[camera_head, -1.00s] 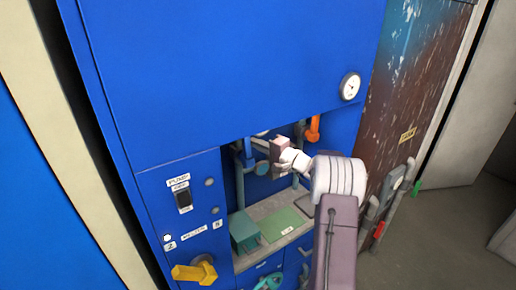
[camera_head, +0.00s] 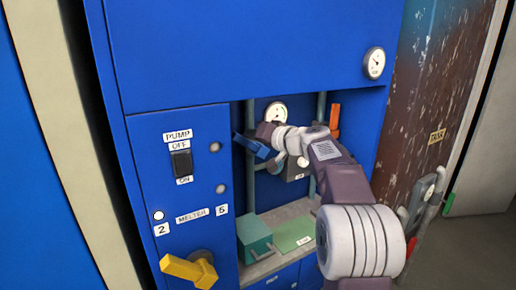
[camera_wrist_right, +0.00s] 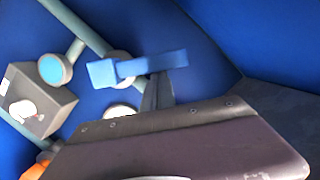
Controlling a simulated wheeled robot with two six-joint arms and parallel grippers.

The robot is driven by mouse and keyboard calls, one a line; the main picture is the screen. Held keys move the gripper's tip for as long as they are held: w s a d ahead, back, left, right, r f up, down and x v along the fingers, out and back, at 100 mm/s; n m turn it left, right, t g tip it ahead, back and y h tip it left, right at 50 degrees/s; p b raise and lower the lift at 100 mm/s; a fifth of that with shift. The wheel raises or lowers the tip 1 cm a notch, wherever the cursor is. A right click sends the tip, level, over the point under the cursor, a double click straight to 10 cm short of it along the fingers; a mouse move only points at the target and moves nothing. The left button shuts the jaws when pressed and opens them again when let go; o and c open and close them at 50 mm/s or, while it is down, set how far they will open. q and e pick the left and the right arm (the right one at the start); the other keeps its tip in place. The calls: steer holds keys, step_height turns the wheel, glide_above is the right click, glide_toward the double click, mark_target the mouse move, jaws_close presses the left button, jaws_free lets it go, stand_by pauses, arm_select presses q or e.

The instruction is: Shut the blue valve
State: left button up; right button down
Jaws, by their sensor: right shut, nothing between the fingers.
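The blue valve's lever (camera_head: 252,145) shows in the recess of the blue cabinet, beside the upper part of a vertical grey-green pipe. It lies crosswise to that pipe. In the right wrist view the blue lever (camera_wrist_right: 150,65) runs across just in front of my fingertips. My right gripper (camera_head: 264,134) is at the lever, shut and empty. Its dark fingers (camera_wrist_right: 160,90) are close together in the wrist view; I cannot tell whether they touch the lever. The gripper and wrist hide part of the valve in the head view. My left gripper is not in view.
An orange lever (camera_head: 334,118) is right of my wrist. A gauge (camera_head: 276,112) is behind it, and another gauge (camera_head: 374,62) is on the cabinet front. A teal box (camera_head: 253,236) stands on the recess floor. A yellow handle (camera_head: 190,269) sticks out at lower left.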

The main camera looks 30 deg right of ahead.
mark_target(244, 143)
steer(key=a+f+n+h+b, duration=0.1)
steer(key=a+f+n+b, duration=0.1)
steer(key=n+b, duration=0.1)
steer(key=shift+f+b, duration=0.15)
steer(key=shift+b, duration=0.45)
steer(key=shift+s+a+f+n+h+b, duration=0.1)
steer(key=shift+a+f+n+h+b, duration=0.6)
steer(key=shift+b, duration=1.05)
steer(key=shift+f, duration=0.35)
steer(key=shift+r, duration=0.1)
